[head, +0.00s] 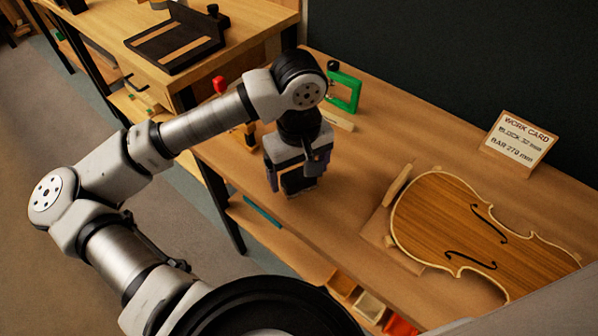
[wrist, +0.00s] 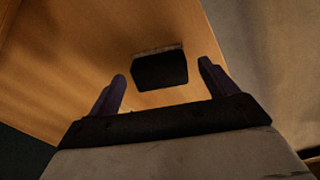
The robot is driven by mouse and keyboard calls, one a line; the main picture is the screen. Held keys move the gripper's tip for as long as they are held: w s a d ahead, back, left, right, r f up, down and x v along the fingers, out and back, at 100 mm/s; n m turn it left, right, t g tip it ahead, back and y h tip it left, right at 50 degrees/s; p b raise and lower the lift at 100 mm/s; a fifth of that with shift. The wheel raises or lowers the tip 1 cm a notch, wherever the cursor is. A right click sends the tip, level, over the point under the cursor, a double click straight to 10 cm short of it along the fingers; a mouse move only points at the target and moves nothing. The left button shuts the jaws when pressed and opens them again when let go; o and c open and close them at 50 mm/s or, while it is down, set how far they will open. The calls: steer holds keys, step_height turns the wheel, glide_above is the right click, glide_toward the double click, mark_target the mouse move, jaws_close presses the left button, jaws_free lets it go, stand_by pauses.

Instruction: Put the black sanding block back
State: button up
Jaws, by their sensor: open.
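The black sanding block (wrist: 160,71) lies on the wooden bench top in the wrist view, with a thin paler strip along its far edge. It sits in the gap between the two fingers of my gripper (wrist: 163,73), with room on both sides. The fingers are apart and do not appear to touch it. In the head view my gripper (head: 298,180) points down low over the left part of the bench, and it largely hides the block there.
A violin body (head: 450,225) lies on the bench at the right, with a work card (head: 520,142) behind it. A red-topped tool (head: 219,84) is at the left. Coloured bins (head: 370,305) sit below the front edge.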

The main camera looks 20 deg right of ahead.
mark_target(299, 175)
step_height(299, 175, up, 11)
steer(key=shift+f, duration=0.2)
